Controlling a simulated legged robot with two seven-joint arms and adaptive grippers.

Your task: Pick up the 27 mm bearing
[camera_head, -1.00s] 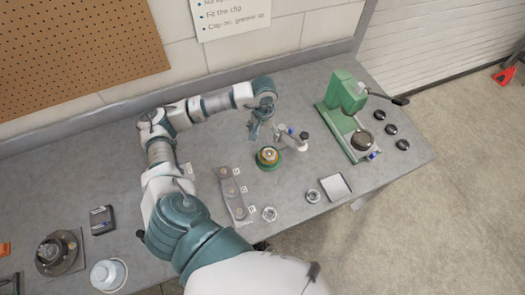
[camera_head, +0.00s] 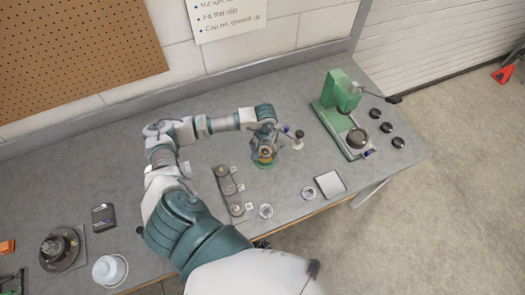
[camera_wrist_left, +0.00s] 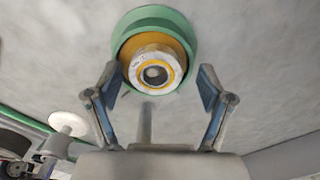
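A pale ring-shaped part with a dark bore, which looks like a bearing (camera_wrist_left: 154,72), sits in a yellow-orange ring on a round green base (camera_head: 264,165). Marks on its face are too blurred to read. My left gripper (camera_head: 266,147) is over it, pointing down. In the left wrist view its two fingers (camera_wrist_left: 158,82) stand wide apart, one on each side of the part's near edge, with nothing between them gripped. A grey strip (camera_head: 222,176) with several round metal parts and small labels lies left of the base. I cannot tell sizes there. My right gripper is out of view.
A green press (camera_head: 338,92) stands at the right, with black discs (camera_head: 376,113) beside it. A small post (camera_head: 298,140) stands close right of the green base. A shallow tray (camera_head: 330,184) and a metal ring (camera_head: 266,211) lie at the front edge.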

